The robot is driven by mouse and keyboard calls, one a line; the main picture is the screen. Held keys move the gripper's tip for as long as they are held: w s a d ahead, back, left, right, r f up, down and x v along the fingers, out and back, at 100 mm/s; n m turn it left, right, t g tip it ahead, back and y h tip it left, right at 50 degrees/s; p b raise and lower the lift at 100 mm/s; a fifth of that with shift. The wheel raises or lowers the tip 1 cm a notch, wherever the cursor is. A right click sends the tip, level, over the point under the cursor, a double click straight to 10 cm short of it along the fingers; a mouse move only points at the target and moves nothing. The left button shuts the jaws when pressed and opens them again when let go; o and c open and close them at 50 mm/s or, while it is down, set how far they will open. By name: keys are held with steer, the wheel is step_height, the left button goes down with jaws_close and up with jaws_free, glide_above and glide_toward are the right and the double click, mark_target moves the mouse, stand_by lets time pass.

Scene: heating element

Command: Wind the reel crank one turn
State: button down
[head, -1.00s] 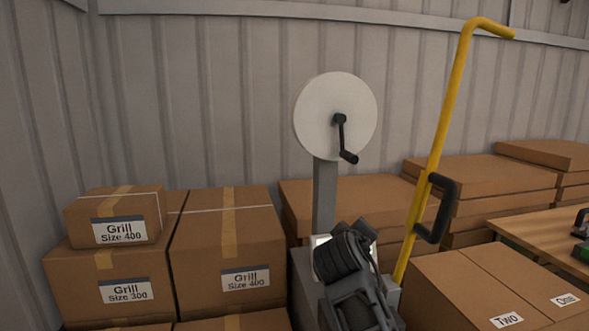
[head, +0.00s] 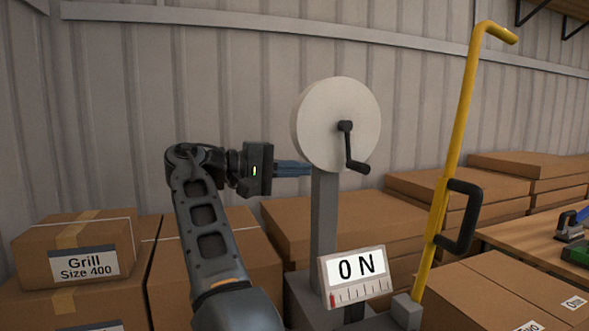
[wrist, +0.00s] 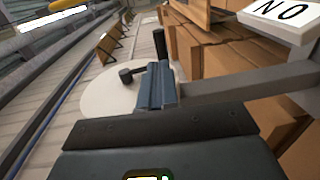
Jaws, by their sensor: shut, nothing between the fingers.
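The round white reel (head: 314,122) stands on a grey post (head: 324,215) in the head view. Its black crank (head: 351,147) hangs down from the hub, with the handle at the lower right. My gripper (head: 309,169) is shut and empty, pointing right, and its tips appear close to the reel's lower left edge, left of the crank. Whether they touch the reel or post is unclear. In the wrist view, the shut fingers (wrist: 157,85) overlap the white disc (wrist: 108,92), and part of the crank (wrist: 126,75) shows just left of them.
A yellow bent pole (head: 455,150) with a black handle (head: 461,215) stands to the right. Cardboard boxes (head: 75,250) fill the lower left and right. A wooden table (head: 520,235) is at the far right.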

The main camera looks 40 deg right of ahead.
mark_target(359, 170)
steer(key=p+x, duration=0.2)
steer(key=x, duration=0.9)
steer(key=shift+s, duration=0.1)
steer(key=shift+d, duration=0.15)
